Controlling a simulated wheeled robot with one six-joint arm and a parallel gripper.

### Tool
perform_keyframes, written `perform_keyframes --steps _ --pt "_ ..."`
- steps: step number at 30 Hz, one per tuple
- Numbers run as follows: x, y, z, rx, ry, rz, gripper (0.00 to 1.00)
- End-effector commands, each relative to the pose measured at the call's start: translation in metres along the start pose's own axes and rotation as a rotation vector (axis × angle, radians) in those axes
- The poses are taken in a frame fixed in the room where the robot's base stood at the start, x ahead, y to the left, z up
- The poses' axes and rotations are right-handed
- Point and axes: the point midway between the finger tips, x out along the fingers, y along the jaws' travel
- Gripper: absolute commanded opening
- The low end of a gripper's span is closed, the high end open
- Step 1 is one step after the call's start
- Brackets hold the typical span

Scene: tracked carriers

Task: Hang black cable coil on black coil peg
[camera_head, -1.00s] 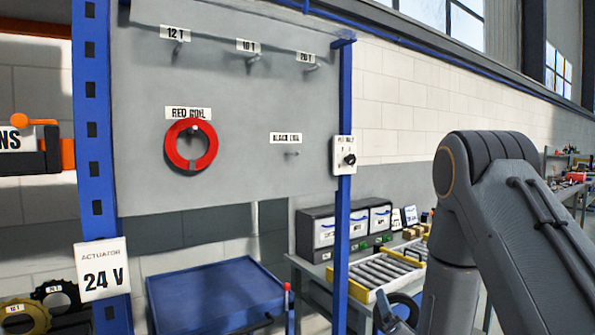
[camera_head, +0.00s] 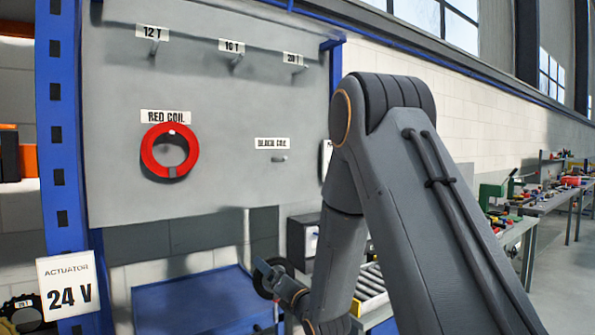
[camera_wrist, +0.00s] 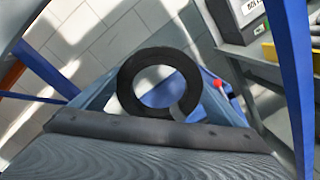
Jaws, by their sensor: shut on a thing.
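The black cable coil (camera_wrist: 127,84) stands upright as a ring above my gripper (camera_wrist: 165,118) in the wrist view. My gripper is shut on its lower edge. In the head view the coil (camera_head: 262,278) is small and partly hidden by my gripper (camera_head: 275,275), low in front of the board. The black coil peg (camera_head: 279,159) is a short bare peg under its label (camera_head: 272,143) on the grey board (camera_head: 215,195). The coil is below the peg and apart from it.
A red coil (camera_head: 149,153) hangs on the peg to the left. Several labelled hooks (camera_head: 236,62) line the board's top. A blue post (camera_head: 48,120) with a 24 V sign (camera_head: 68,285) stands at left. A blue cart (camera_head: 190,300) sits below the board.

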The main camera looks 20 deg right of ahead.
Motion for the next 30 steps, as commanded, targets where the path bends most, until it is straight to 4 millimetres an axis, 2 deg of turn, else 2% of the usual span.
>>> perform_keyframes --steps 1,3,8,12,15,21,24,30 --pt "0.003 0.022 0.019 -0.008 0.023 0.029 0.64" --pt "0.004 0.047 0.036 -0.012 0.074 0.060 0.64" --pt "-0.005 0.102 0.080 -0.023 0.174 0.112 0.64" --pt "-0.025 0.142 0.123 -0.030 0.229 0.121 0.64" --pt "-0.044 0.164 0.156 -0.034 0.243 0.102 0.64" --pt "-0.082 0.189 0.215 -0.027 0.221 0.025 0.64" --pt "-0.095 0.194 0.235 -0.022 0.206 -0.010 0.64" --pt "-0.105 0.198 0.250 -0.013 0.194 -0.041 0.64"
